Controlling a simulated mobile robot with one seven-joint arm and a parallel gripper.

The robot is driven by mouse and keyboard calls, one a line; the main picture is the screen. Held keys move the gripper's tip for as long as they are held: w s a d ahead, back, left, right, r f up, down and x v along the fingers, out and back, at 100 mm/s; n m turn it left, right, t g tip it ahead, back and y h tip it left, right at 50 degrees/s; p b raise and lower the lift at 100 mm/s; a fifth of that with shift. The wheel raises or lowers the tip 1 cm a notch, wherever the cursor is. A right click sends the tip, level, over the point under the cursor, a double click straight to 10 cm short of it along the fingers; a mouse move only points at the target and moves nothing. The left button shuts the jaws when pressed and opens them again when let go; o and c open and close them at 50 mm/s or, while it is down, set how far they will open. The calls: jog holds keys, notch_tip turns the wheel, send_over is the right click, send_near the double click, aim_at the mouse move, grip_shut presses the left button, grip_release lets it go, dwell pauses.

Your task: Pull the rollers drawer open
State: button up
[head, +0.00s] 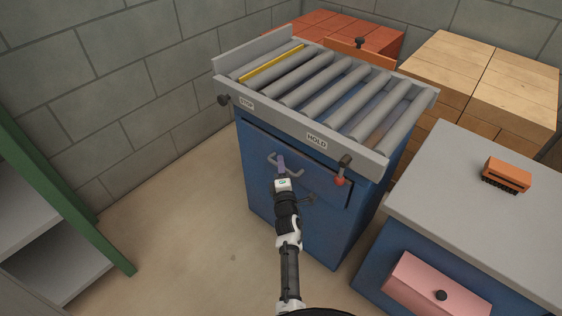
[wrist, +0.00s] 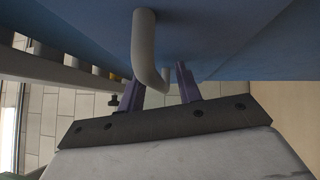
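The rollers drawer (head: 325,183) is the blue front just under the roller top of the blue cabinet. It looks flush with the cabinet, with no clear gap. Its grey bar handle (head: 297,172) sticks out from the front, and shows large in the wrist view (wrist: 146,45). My gripper (head: 281,165) is at the handle. In the wrist view its purple fingers (wrist: 160,88) are apart, one on each side of the handle bar, with visible space between. The fingertips' contact with the bar cannot be made out.
A red-tipped lever (head: 341,178) hangs right of the handle, near a HOLD label. A grey-topped counter (head: 450,185) with an orange brush-like item (head: 506,175) and pink drawer (head: 437,287) stands right. Floor left is clear.

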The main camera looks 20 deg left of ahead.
grip_shut()
dwell(0.3)
